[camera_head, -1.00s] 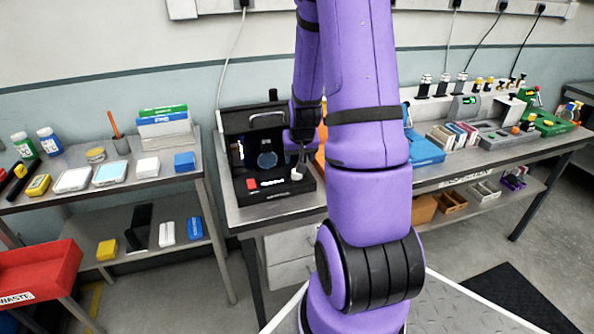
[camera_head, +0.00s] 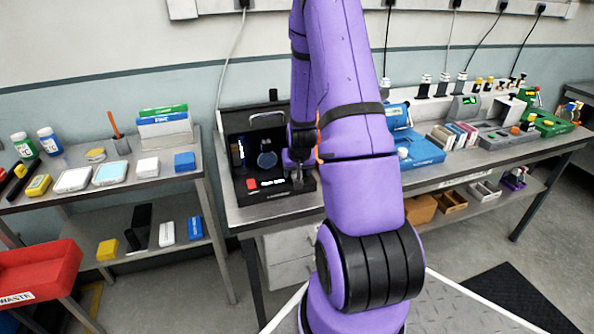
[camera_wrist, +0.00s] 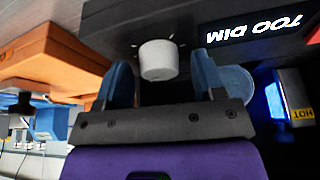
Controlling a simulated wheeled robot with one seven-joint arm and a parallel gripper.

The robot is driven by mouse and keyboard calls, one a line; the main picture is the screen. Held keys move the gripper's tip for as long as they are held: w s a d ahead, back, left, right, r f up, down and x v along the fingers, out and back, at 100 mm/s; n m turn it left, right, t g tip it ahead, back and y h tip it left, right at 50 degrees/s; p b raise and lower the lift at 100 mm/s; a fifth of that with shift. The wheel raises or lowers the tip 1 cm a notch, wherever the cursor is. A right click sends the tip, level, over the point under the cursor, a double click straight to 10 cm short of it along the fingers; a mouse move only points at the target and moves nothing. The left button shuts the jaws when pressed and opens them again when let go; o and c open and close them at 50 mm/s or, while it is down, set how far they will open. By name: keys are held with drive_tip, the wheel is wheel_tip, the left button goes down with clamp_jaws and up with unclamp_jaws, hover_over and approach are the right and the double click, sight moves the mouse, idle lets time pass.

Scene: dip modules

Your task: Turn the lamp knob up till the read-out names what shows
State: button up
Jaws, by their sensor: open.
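The black lamp box (camera_head: 240,130) stands open on the left end of the bench. Its read-out (camera_wrist: 253,30) shows "TOO DIM", upside down in the wrist view; it is tiny in the head view (camera_head: 272,182). The white round lamp knob (camera_wrist: 158,60) appears between my open fingertips in the wrist view, with a gap on each side. Whether the fingers reach down around it I cannot tell. My gripper (camera_head: 298,182) is at the box's front right and hides the knob in the head view. A round flask (camera_head: 267,160) stands inside.
A red button (camera_head: 252,184) is on the box's front left. A lit blue part with a "HOT" label (camera_wrist: 303,115) is close by in the wrist view. A blue device (camera_head: 420,150) stands right of my arm. A side table with small boxes (camera_head: 148,167) is to the left.

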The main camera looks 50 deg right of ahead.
drive_tip(key=shift+c, duration=0.2)
drive_tip(key=c, duration=0.9)
drive_tip(key=shift+o, duration=0.2)
drive_tip(key=shift+m, duration=0.3)
drive_tip(key=m+g+h, duration=0.1)
drive_tip(key=m, duration=0.3)
drive_tip(key=shift+w+a, duration=0.1)
drive_tip(key=shift+a, duration=0.05)
drive_tip(key=m+g, duration=0.2)
drive_tip(key=m, duration=0.3)
drive_tip(key=shift+h, duration=0.4)
